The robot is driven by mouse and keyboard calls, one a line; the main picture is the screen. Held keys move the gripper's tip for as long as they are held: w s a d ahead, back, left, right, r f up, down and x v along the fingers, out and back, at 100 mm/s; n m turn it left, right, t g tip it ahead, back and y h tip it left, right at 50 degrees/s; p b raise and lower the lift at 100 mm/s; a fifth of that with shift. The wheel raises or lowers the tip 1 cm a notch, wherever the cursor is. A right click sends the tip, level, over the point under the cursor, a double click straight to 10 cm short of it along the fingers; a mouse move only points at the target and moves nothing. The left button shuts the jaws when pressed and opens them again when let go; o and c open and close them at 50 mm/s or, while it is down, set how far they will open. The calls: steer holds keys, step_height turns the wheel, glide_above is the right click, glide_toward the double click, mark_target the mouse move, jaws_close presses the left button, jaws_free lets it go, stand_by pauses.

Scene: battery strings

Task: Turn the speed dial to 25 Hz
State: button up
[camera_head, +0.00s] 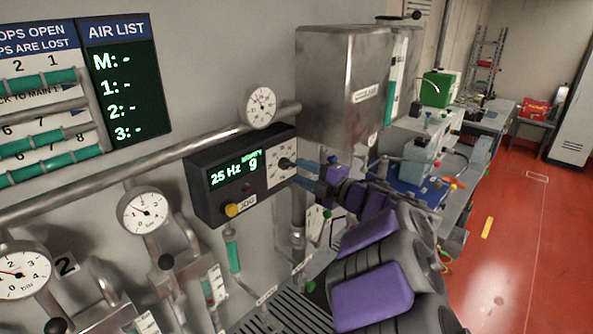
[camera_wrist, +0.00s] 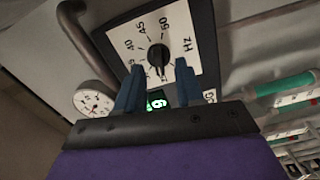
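The speed dial is a black knob (camera_wrist: 158,56) on a white scale plate (camera_wrist: 181,42) with numbers and "Hz". It sits on the right of a dark control box (camera_head: 208,198), whose green display (camera_head: 234,171) reads "25 Hz" and "9"; smaller text is unclear. My gripper (camera_head: 303,172) is at the dial. In the wrist view, its two blue fingers (camera_wrist: 159,68) stand apart on either side of the knob, with visible gaps to it. The knob's pointer end faces down in that view, between the fingers; the number beside it is not legible.
A yellow button (camera_head: 232,210) marked "JOG" is on the box below the display. A pipe with a round gauge (camera_head: 261,106) runs above the box. A metal tank (camera_head: 340,80) is to the upper right. More gauges (camera_head: 143,210) and valves are at left.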

steer(key=v, duration=1.4)
steer(key=shift+s, duration=0.25)
